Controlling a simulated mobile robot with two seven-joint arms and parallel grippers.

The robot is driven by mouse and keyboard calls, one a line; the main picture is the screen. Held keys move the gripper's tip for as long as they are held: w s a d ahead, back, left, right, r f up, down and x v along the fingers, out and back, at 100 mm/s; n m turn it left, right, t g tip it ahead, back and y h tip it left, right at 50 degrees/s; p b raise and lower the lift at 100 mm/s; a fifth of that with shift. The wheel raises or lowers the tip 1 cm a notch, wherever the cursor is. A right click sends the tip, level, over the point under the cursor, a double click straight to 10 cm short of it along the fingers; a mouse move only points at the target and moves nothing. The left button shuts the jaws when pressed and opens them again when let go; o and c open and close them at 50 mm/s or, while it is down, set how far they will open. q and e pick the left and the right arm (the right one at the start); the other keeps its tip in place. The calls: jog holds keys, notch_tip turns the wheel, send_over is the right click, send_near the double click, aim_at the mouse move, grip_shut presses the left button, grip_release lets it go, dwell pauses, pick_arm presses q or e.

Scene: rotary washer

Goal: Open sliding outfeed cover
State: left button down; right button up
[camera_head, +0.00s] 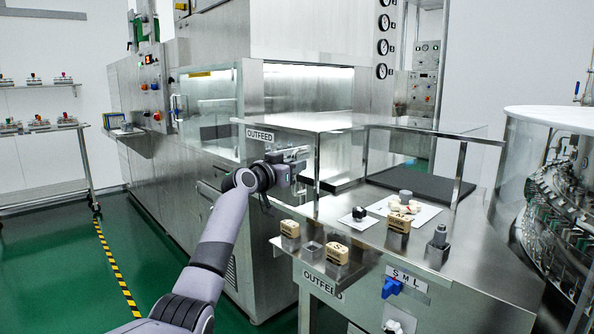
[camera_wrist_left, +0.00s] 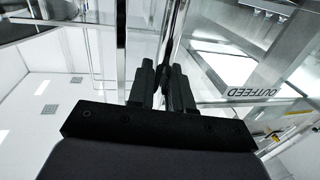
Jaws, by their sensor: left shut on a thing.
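The outfeed cover is a clear panel in a metal frame with an OUTFEED label (camera_head: 259,135) near its left end, above the outfeed table. My left gripper (camera_head: 292,163) is at the front of this cover, just right of and below the label. In the left wrist view my left gripper (camera_wrist_left: 166,88) is shut on a thin upright bar, which looks like the cover's handle. The label shows upside down to the right there (camera_wrist_left: 253,92). The hidden part of the handle lies behind my fingers. My right gripper is in neither view.
A round machine (camera_head: 565,200) stands at the right. Green floor (camera_head: 60,260) is open at the left, beside a shelf rack.

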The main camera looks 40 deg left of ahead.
pick_arm(q)
jog(key=shift+a, duration=0.3)
jog(key=c, duration=1.2)
grip_release()
jog(key=shift+w, duration=0.1)
jog(key=s, duration=0.7)
jog(key=shift+d, duration=0.45)
